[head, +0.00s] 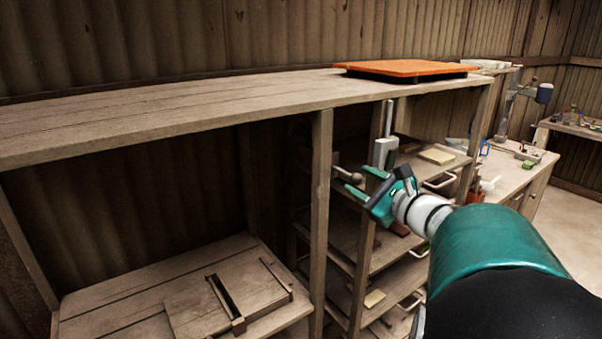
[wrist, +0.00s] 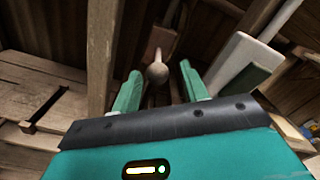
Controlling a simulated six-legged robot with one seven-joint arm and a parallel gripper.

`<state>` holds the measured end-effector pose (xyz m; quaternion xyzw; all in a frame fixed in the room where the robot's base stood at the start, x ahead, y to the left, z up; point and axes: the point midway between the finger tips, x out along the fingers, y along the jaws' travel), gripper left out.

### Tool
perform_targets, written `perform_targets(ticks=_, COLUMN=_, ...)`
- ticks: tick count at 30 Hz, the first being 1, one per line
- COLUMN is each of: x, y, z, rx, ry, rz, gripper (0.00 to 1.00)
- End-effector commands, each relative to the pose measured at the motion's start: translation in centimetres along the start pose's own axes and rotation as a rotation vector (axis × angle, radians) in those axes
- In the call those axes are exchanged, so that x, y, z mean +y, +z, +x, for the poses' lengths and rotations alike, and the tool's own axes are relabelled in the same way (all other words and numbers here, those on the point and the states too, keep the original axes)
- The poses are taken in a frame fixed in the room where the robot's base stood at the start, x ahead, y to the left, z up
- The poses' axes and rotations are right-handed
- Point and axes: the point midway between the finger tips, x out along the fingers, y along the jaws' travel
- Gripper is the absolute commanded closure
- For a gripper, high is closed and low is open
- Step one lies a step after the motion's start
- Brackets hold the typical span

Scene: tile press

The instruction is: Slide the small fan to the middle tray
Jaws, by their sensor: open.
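My gripper (head: 362,182) is open at the front of a wooden rack of trays. In the wrist view its two green fingers (wrist: 160,72) are apart, with a pale round knob on a shaft (wrist: 157,70) showing between and beyond them. I cannot tell whether they touch it. The knob also shows in the head view (head: 346,174). I cannot make out a small fan for certain. The tray at middle height (head: 388,252) is below my gripper, partly hidden by a post and my arm.
A wooden post (head: 321,200) stands left of my gripper. A pale upright piece (head: 386,150) stands close behind it, also in the wrist view (wrist: 232,65). An orange board (head: 405,68) lies on the top shelf (head: 180,100). A low wooden platform (head: 130,290) is at left.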

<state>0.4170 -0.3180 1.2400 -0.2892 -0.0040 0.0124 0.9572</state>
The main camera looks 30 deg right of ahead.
Motion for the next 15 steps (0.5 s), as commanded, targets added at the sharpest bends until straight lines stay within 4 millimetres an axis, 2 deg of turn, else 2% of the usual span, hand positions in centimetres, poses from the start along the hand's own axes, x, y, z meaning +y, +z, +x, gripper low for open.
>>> perform_targets(ticks=1, x=0.1, y=0.0, z=1.1, rx=-0.001, ry=0.003, rz=0.0, gripper=0.56)
perform_targets(ticks=6, x=0.2, y=0.1, z=3.8, rx=-0.001, ry=0.003, rz=-0.001, gripper=0.56)
perform_targets(ticks=10, x=0.3, y=0.2, z=5.0, rx=-0.001, ry=0.002, rz=0.0, gripper=0.56)
perform_targets(ticks=15, x=0.3, y=0.2, z=5.5, rx=-0.001, ry=0.002, rz=-0.001, gripper=0.56)
